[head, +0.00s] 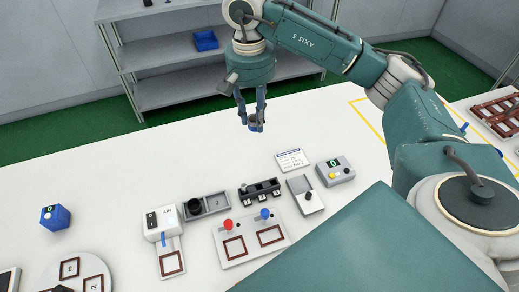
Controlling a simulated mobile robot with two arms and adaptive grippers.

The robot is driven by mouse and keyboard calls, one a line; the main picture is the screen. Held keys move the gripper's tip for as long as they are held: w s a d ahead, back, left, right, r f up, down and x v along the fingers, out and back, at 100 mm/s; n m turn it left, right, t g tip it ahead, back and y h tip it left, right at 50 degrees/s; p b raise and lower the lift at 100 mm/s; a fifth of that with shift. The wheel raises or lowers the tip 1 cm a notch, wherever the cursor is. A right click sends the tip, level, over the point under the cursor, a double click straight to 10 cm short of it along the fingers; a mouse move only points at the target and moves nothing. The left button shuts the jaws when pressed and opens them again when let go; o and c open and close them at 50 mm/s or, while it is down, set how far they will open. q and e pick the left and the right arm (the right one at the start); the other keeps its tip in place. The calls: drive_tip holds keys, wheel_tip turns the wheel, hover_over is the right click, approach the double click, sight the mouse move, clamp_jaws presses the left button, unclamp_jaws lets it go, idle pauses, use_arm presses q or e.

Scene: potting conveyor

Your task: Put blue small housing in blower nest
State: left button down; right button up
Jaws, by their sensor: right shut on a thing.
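My right gripper (252,115) points down above the far part of the white table, at the top centre of the head view. Its fingers are shut on a small blue housing (256,128), held clear of the table; the fingers partly hide it. A white unit (162,222) with small dark lettering, which looks like the blower, stands at the lower centre-left. A square brown-framed nest (172,263) lies on the plate in front of it and looks empty. The gripper is beyond this nest and to its right. My left gripper is not in view.
Right of the white unit, a plate (250,255) has two framed squares and red and blue knobs. Behind it are a grey tray (207,205) and a black rack (260,192). The table's far left is clear.

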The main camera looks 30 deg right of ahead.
drive_tip(key=d+f+p, duration=0.1)
drive_tip(key=f, duration=0.3)
drive_tip(key=w+d+f+m+p, duration=0.1)
drive_tip(key=f, duration=0.4)
drive_tip(key=d+f+m+p, duration=0.1)
drive_tip(key=f, duration=0.4)
drive_tip(key=shift+w+d+f+p, duration=0.2)
drive_tip(key=shift+w+d+p, duration=0.05)
drive_tip(key=shift+d+p, duration=0.15)
wheel_tip(320, 180, down, 5)
drive_tip(key=shift+r+p, duration=0.15)
drive_tip(key=shift+p, duration=0.5)
drive_tip(key=shift+f+b, duration=0.3)
drive_tip(key=shift+b, duration=0.05)
drive_tip(key=o, duration=0.9)
drive_tip(key=shift+r, duration=0.1)
